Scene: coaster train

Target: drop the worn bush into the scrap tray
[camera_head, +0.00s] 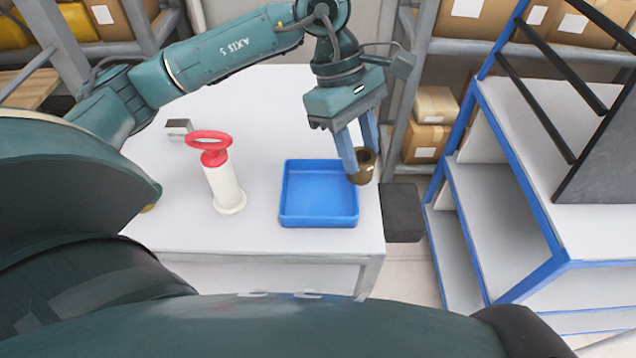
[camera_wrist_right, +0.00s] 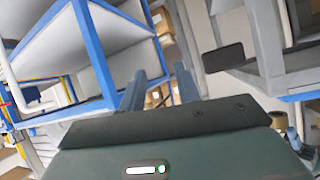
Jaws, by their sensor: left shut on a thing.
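The worn bush (camera_head: 364,168) is a brown, hollow cylinder in the head view. My left gripper (camera_head: 360,155) is shut on it, with its blue-grey fingers pointing down. The scrap tray (camera_head: 285,205) is a shallow blue square tray on the white table, and looks empty. The bush overlaps the tray's right rim in the picture, near its far right corner; its height above the table is hard to tell. My right gripper (camera_wrist_right: 158,85) shows in the right wrist view, its two fingers apart with nothing between them.
A white cylinder with a red ring handle (camera_head: 225,185) stands left of the tray. A small grey block (camera_head: 178,128) lies behind it. A dark box (camera_head: 402,212) is beside the table's right edge. A blue-framed shelf rack (camera_head: 510,180) stands at the right.

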